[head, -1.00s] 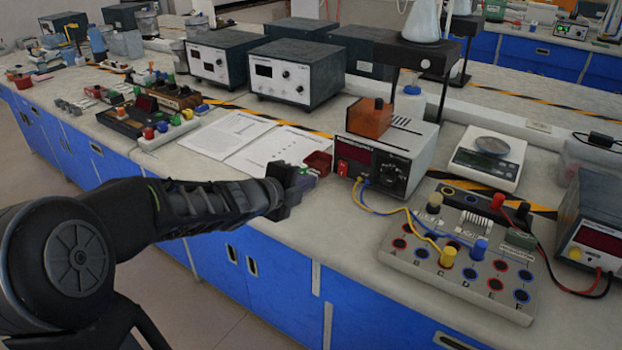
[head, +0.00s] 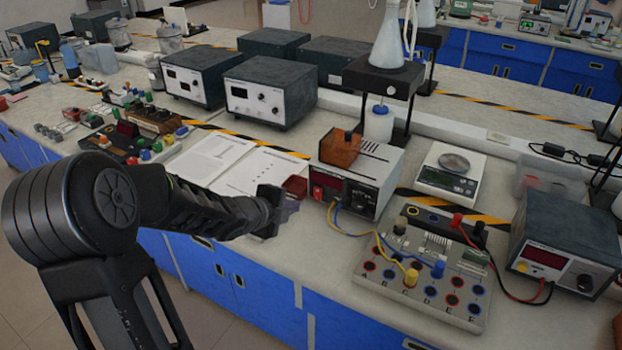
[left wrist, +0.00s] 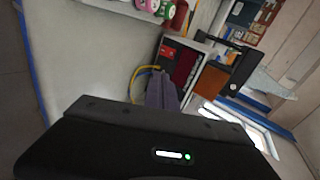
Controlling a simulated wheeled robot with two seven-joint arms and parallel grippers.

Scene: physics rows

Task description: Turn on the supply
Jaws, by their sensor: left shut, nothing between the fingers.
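The power supply (head: 385,160) is a light box with a dark front panel, a red switch (head: 318,192) at the left of its front and a dial beside it. An orange-brown block sits on its top. In the left wrist view the supply (left wrist: 190,65) appears turned on its side, with the red switch (left wrist: 167,51) near its upper left. My left gripper (head: 283,212) is shut and empty, left of the supply's front and apart from the switch. In the left wrist view its fingers (left wrist: 162,90) point toward the supply. My right gripper is not in view.
A terminal board (head: 425,285) with yellow, blue and red plugs stands in front of the supply, wired to it. A balance (head: 450,172) and a dark meter box (head: 565,240) are to the right. A small red box (head: 294,187) and open papers (head: 205,160) lie to the left.

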